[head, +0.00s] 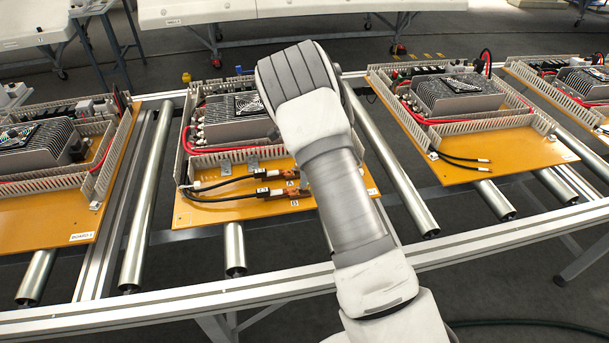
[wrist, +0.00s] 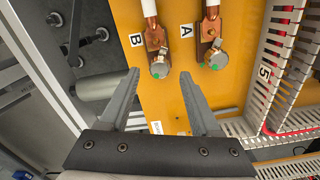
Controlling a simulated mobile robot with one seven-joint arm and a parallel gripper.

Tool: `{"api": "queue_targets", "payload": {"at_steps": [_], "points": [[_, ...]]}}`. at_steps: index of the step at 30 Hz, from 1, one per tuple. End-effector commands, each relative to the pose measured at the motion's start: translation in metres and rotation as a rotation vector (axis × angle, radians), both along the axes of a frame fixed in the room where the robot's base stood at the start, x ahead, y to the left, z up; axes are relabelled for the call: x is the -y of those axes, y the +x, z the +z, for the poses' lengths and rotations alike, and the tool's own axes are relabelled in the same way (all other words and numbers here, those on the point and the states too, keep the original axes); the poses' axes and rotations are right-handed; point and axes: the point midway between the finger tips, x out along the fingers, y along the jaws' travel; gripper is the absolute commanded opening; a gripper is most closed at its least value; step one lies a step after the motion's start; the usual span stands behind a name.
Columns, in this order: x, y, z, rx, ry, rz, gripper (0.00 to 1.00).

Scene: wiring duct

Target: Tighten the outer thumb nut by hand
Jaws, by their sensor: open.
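In the wrist view, two copper lugs on white-sleeved cables lie side by side on the orange board, marked B and A. The A thumb nut (wrist: 216,59) sits on the other, to the right. My gripper (wrist: 160,75) is open and empty, its fingertips either side of the B nut in the picture, apart from it; the height gap cannot be judged. In the head view my arm hides the gripper and nuts; the copper lugs (head: 303,192) show partly.
The board (head: 200,212) rests on a roller conveyor between similar boards. Slotted wiring duct (wrist: 290,60) with red wire runs along the right in the wrist view. A metal roller (wrist: 97,84) lies beyond the board's edge at left. A finned heatsink unit (head: 230,122) stands behind.

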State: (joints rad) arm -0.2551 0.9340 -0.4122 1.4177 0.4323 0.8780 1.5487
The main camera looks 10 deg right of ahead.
Motion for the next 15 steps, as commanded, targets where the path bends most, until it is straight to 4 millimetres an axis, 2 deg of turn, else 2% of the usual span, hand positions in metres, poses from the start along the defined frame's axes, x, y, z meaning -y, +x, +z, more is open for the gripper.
{"api": "queue_targets", "payload": {"at_steps": [1,6,15], "points": [[-0.001,0.001,0.014,0.004,0.001,0.001,0.64],[0.000,0.001,0.056,0.005,0.001,0.001,0.64],[0.000,0.001,0.124,0.006,0.000,0.000,0.64]]}}
